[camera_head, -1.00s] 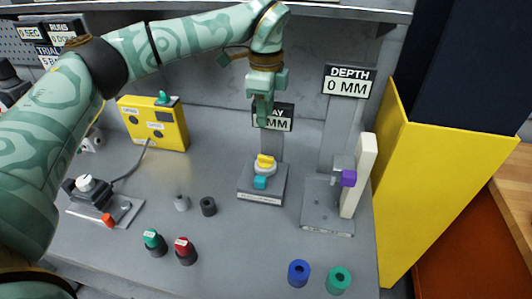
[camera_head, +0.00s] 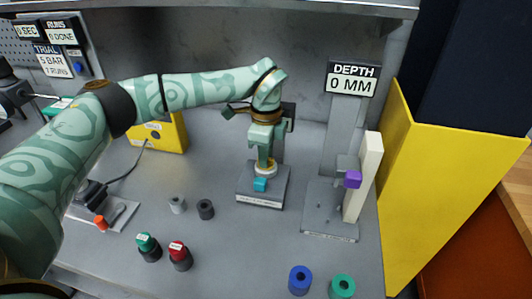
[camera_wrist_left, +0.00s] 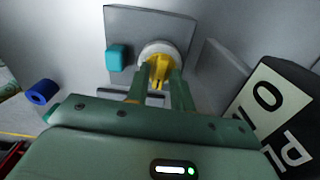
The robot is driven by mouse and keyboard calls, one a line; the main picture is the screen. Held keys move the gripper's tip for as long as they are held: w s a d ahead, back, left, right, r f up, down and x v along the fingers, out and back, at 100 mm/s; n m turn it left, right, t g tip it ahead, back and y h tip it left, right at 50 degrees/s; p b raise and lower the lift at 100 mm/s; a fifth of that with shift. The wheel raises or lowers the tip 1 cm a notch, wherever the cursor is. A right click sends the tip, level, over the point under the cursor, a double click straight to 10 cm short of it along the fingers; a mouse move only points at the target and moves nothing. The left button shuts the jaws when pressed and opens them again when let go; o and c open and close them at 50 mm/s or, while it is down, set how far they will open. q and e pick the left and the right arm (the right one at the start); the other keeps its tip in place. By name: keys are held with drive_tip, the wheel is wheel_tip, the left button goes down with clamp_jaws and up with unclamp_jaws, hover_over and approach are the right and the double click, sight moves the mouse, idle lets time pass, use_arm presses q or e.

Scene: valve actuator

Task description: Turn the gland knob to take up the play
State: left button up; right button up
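The gland knob (camera_wrist_left: 158,70) is yellow and sits on a white round collar (camera_head: 265,167) on a grey base plate (camera_head: 262,197). A cyan block (camera_head: 260,185) is on the same plate, beside the collar; it also shows in the wrist view (camera_wrist_left: 116,57). My left gripper (camera_head: 264,160) points down over the knob, and its fingers hide the knob in the head view. In the left wrist view its two fingers (camera_wrist_left: 159,76) stand apart, one on each side of the knob. I cannot tell whether they touch it. My right gripper is not in view.
A depth stand with a purple block (camera_head: 352,179) and a white upright (camera_head: 364,180) is to the right. Blue (camera_head: 299,280) and green (camera_head: 341,287) rings lie in front. Red (camera_head: 180,255) and green-topped (camera_head: 148,247) knobs stand front left. A yellow box (camera_head: 170,133) is behind left.

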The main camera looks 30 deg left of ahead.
use_arm(q)
clamp_jaws()
drive_tip(key=shift+r+m+p, duration=0.25)
drive_tip(key=shift+m+p, duration=0.15)
drive_tip(key=shift+p, duration=0.3)
drive_tip(key=shift+m+p, duration=0.3)
drive_tip(key=shift+f, duration=0.2)
drive_tip(key=shift+o, duration=1.8)
unclamp_jaws()
wheel_tip(320, 180, up, 16)
drive_tip(key=p, duration=0.3)
